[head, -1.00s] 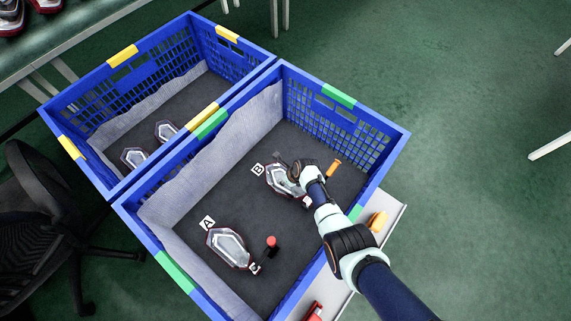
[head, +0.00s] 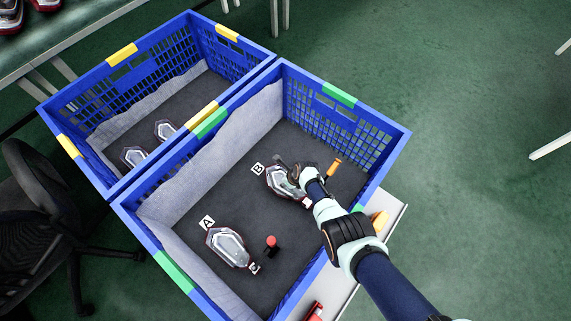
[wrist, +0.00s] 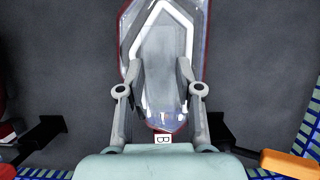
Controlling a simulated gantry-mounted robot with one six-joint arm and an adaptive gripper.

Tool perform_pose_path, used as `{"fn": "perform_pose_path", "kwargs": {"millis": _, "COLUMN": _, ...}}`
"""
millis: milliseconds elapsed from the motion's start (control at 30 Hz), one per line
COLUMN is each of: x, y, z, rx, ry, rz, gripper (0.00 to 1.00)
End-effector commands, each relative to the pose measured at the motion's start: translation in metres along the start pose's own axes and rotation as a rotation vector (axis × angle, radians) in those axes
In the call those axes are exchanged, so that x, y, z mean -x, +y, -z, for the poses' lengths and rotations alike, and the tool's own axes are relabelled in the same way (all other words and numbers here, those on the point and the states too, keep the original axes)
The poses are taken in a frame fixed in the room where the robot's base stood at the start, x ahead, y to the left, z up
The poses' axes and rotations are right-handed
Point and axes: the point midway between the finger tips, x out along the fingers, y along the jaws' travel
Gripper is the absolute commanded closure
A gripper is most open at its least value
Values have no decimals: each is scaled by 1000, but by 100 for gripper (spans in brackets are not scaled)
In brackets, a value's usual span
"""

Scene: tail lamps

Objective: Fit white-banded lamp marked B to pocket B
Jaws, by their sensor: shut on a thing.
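The white-banded lamp marked B (head: 277,183) lies at the pocket marked with a B label (head: 258,169) in the green-marked blue crate (head: 150,228). In the wrist view the lamp (wrist: 160,35) shows a clear body, white band and red edge, with a B tag (wrist: 162,138) at its near end. My gripper (head: 292,175) is over the lamp. In the wrist view the gripper's two fingers (wrist: 161,75) are shut on the lamp's body from both sides. The arm hides part of the lamp in the head view. I cannot tell whether the lamp is fully seated.
Another lamp (head: 229,247) lies by the A label (head: 208,223), near a red-topped black clamp (head: 271,242). An orange-handled clamp (head: 334,167) stands right of my gripper. A second blue crate (head: 97,82) with lamps adjoins at left. Crate walls surround the work area.

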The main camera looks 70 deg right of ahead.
Motion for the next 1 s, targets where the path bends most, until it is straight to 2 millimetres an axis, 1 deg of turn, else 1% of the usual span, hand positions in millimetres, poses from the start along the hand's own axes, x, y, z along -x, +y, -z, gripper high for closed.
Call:
{"fn": "perform_pose_path", "kwargs": {"millis": 367, "x": -1, "y": 0, "z": 0, "rx": 0, "ry": 0, "rz": 1, "gripper": 100}}
{"fn": "perform_pose_path", "kwargs": {"millis": 400, "x": -1, "y": 0, "z": 0, "rx": 0, "ry": -1, "rz": 1, "gripper": 64}}
{"fn": "perform_pose_path", "kwargs": {"millis": 567, "x": -1, "y": 0, "z": 0, "rx": 0, "ry": 0, "rz": 1, "gripper": 37}}
{"fn": "perform_pose_path", "kwargs": {"millis": 867, "x": -2, "y": 0, "z": 1, "rx": 0, "ry": 1, "rz": 0, "gripper": 36}}
{"fn": "perform_pose_path", "kwargs": {"millis": 1000, "x": 2, "y": 0, "z": 0, "rx": 1, "ry": -2, "rz": 0, "gripper": 36}}
